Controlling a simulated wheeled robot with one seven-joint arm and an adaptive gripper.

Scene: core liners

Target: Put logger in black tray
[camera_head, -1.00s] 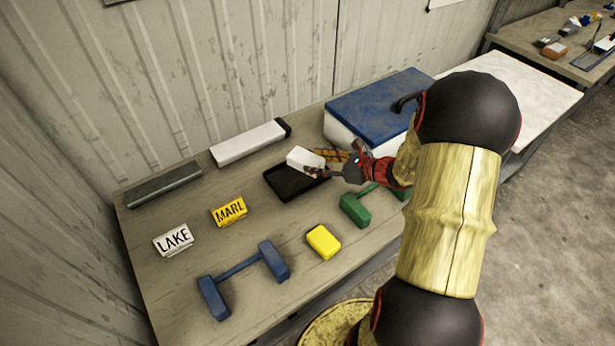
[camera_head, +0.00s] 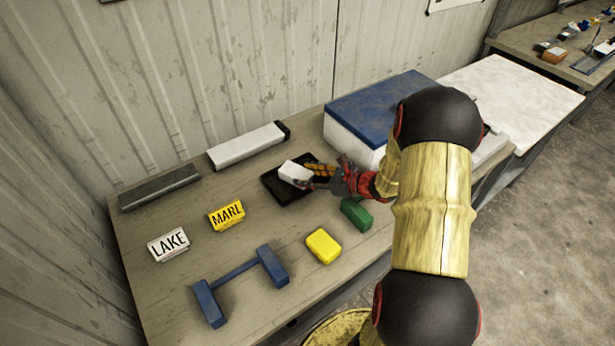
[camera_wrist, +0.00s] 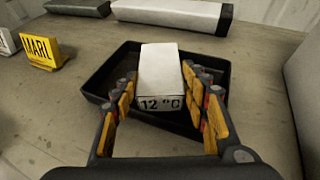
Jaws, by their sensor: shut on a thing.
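The logger is a small white block (camera_head: 294,173) with a dark "12 °C" marking on its near face in the wrist view (camera_wrist: 160,80). My gripper (camera_wrist: 160,100) has its yellow-padded fingers on both sides of the logger and is shut on it. In the head view my gripper (camera_head: 312,180) comes in from the right. The black tray (camera_wrist: 100,78) lies on the bench beneath and around the logger, and it shows in the head view too (camera_head: 284,197). The logger is within the tray's outline; I cannot tell whether it touches the tray floor.
A yellow block (camera_head: 323,246), a green piece (camera_head: 355,214) and a blue double-ended stand (camera_head: 241,279) lie in front. MARL (camera_head: 226,215) and LAKE (camera_head: 168,244) signs stand left. A white bar (camera_head: 246,146) and blue-lidded box (camera_head: 375,105) are behind.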

